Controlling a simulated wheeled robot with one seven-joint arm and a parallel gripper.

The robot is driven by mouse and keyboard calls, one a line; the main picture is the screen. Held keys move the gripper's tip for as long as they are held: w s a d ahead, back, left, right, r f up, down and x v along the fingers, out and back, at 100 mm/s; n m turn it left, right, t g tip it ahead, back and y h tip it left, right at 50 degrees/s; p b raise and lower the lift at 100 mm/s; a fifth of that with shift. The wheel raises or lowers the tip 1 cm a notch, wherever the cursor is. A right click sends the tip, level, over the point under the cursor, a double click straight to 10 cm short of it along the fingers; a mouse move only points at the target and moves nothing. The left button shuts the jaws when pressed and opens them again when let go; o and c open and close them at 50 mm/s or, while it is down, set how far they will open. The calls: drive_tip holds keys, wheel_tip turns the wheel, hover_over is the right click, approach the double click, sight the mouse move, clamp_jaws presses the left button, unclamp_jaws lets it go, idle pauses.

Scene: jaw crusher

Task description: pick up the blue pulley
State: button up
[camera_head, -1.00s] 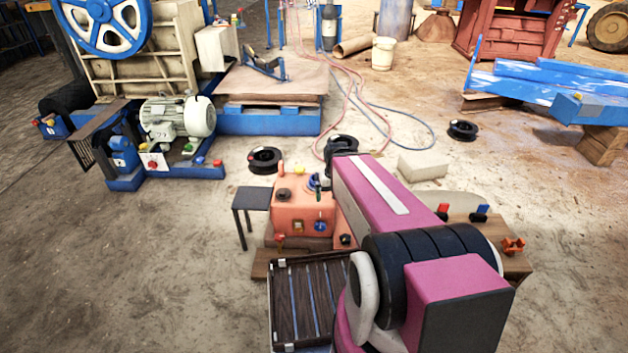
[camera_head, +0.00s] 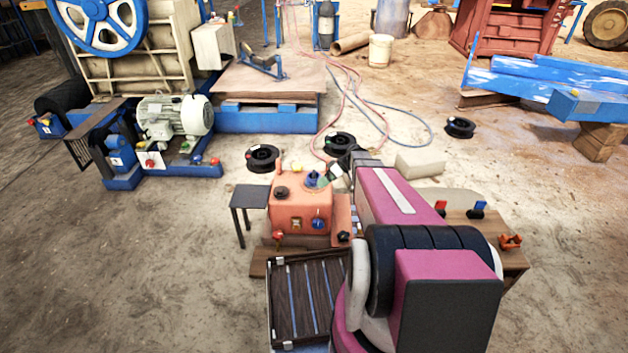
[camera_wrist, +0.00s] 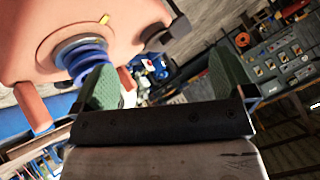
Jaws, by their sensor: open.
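The blue pulley (camera_head: 311,179) sits on top of the orange box (camera_head: 289,208), close beside my gripper (camera_head: 332,174). In the wrist view the blue pulley (camera_wrist: 84,58) shows as a ribbed blue disc stack on a round grey seat of the orange box (camera_wrist: 120,22). My gripper (camera_wrist: 163,80) is open, with its two green fingers apart and nothing seen between them. The left finger in that view overlaps the pulley's edge; I cannot tell whether they touch.
A blue knob (camera_head: 318,223) and a red knob (camera_head: 278,235) are on the box's front. A dark small table (camera_head: 249,196) stands left of it. A slatted crate (camera_head: 275,300) is in front. Black reels (camera_head: 262,158) lie on the floor behind.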

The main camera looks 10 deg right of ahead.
sight(313, 177)
drive_tip(key=w+d+f+n+t+y, duration=0.1)
drive_tip(key=w+d+f+n+y, duration=0.15)
drive_tip(key=w, duration=0.25)
drive_tip(key=w+d+f+n+t+y, duration=0.2)
drive_tip(key=w+d+n, duration=0.1)
drive_tip(key=w+d, duration=0.15)
drive_tip(key=x, duration=0.6)
drive_tip(key=shift+w+r, duration=0.1)
drive_tip(key=shift+w, duration=0.25)
drive_tip(key=shift+f+x, duration=0.15)
drive_tip(key=shift+x, duration=1.15)
drive_tip(key=shift+f+x, duration=0.15)
drive_tip(key=shift+x, duration=1.2)
drive_tip(key=shift+w+d, duration=0.15)
drive_tip(key=shift+d, duration=0.05)
drive_tip(key=c, duration=1.1)
drive_tip(key=shift+c, duration=0.6)
drive_tip(key=shift+r, duration=0.15)
